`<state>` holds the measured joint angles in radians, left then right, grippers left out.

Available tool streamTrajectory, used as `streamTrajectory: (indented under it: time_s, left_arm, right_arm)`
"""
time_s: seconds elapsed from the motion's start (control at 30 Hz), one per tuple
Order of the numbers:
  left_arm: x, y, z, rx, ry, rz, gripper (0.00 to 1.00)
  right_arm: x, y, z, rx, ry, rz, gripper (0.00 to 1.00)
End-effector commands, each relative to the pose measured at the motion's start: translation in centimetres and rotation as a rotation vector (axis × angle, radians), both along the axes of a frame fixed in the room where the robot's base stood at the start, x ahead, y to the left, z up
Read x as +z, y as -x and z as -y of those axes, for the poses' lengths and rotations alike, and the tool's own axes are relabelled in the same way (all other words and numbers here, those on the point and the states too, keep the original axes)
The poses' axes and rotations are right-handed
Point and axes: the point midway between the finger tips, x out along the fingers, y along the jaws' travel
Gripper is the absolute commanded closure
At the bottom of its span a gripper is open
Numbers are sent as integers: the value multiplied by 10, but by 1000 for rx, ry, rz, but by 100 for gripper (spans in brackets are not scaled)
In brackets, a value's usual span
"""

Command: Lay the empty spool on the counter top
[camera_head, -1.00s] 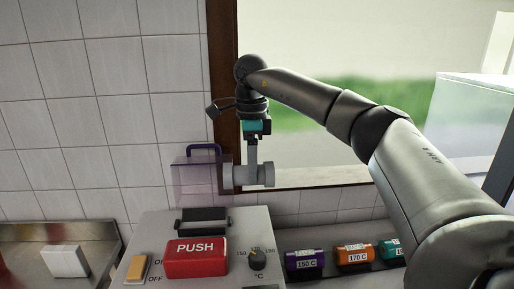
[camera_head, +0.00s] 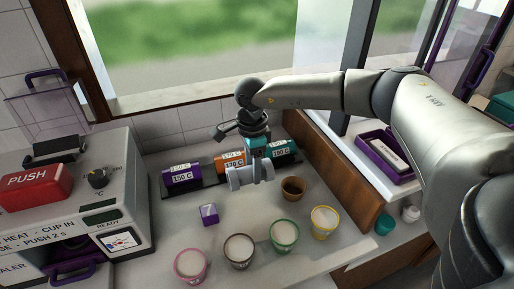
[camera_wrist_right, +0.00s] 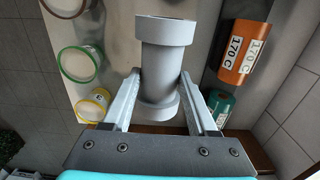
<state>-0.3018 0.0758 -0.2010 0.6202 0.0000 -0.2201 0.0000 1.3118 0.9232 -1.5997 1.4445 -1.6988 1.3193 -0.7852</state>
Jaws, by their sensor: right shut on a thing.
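My right gripper (camera_head: 256,160) is shut on the empty spool (camera_head: 250,176), a grey cylinder with wide flanged ends. The gripper points down and the spool lies level across it, over the counter top (camera_head: 165,235). The gap between spool and counter is hard to judge. In the right wrist view, the spool (camera_wrist_right: 165,62) sits between the two fingers of the gripper (camera_wrist_right: 162,98), with no film visible on its core. My left gripper is not in view.
Rolls labelled 150 C (camera_head: 181,176), 170 C (camera_head: 230,161) and 180 C (camera_head: 281,150) lie behind the spool. The sealing machine (camera_head: 120,185) is at left.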

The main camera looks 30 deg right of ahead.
Motion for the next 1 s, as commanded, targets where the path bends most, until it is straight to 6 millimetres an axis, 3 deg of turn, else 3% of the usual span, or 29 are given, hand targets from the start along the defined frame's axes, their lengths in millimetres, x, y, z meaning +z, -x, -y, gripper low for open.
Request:
streamTrajectory:
  time_s: [0.37,1.0]
  left_arm:
    - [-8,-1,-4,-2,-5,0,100]
    - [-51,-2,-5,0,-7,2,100]
  right_arm:
    - [-15,3,-3,11,0,0,95]
    - [-65,2,-3,10,-2,1,95]
